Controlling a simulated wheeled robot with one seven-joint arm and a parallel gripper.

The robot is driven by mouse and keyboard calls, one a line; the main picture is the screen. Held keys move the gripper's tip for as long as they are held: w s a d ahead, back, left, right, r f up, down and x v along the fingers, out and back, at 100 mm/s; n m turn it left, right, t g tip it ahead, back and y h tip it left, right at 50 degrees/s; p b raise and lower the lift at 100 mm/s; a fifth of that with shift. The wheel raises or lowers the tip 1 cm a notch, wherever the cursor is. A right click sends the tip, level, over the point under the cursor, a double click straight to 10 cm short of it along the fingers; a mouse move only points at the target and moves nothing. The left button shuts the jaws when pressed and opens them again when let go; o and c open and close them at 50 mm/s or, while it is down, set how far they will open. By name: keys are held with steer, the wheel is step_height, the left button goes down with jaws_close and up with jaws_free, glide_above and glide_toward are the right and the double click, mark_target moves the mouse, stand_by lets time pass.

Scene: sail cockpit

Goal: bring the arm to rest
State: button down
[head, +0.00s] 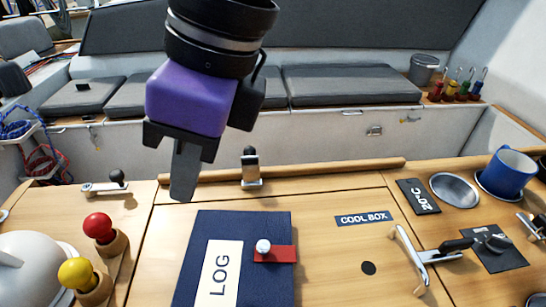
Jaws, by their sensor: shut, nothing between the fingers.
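My gripper (185,172) hangs from the top of the head view, left of centre, with its purple body and dark fingers pointing down. The fingers are together and hold nothing. They are in the air above the wooden table (165,235), and their tips appear just above and left of the blue log book (204,225). I cannot tell the exact height of the fingertips over the table.
The log book carries a red strap with a white knob. Red (98,226) and yellow (76,272) knobs stand at left. A blue mug (511,172), a metal bowl (455,189) and a metal handle (408,257) are at right. A wooden rail (320,168) edges the table's back.

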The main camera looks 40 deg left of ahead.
steer(key=shift+s+a+r, duration=0.1)
steer(key=shift+s+a, duration=0.35)
steer(key=shift+a, duration=0.1)
